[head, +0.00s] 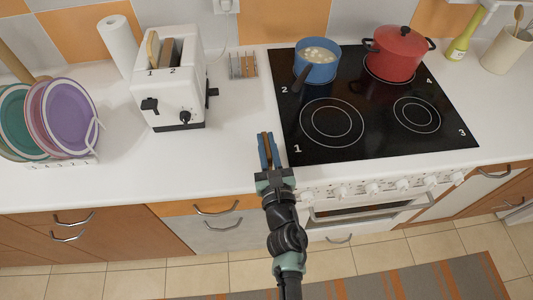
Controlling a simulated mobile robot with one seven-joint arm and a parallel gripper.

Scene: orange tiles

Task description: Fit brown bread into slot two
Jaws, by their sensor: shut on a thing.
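The white toaster (188,90) stands on the counter at the left, its two slots marked 1 and 2. A pale bread slice (153,50) sticks up at slot one. A brownish shape shows at slot two (169,52); I cannot tell whether it is a slice or part of the toaster. My gripper (268,143) is over the counter's front, left of the stove and well to the right of the toaster. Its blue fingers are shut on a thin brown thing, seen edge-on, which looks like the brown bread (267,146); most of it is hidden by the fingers.
A small rack (243,66) stands right of the toaster. A plate rack with plates (70,115) is at the left, a paper roll (117,45) behind. The black stove (375,130) carries a blue pot (317,65) and a red pot (396,55). Counter before the toaster is clear.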

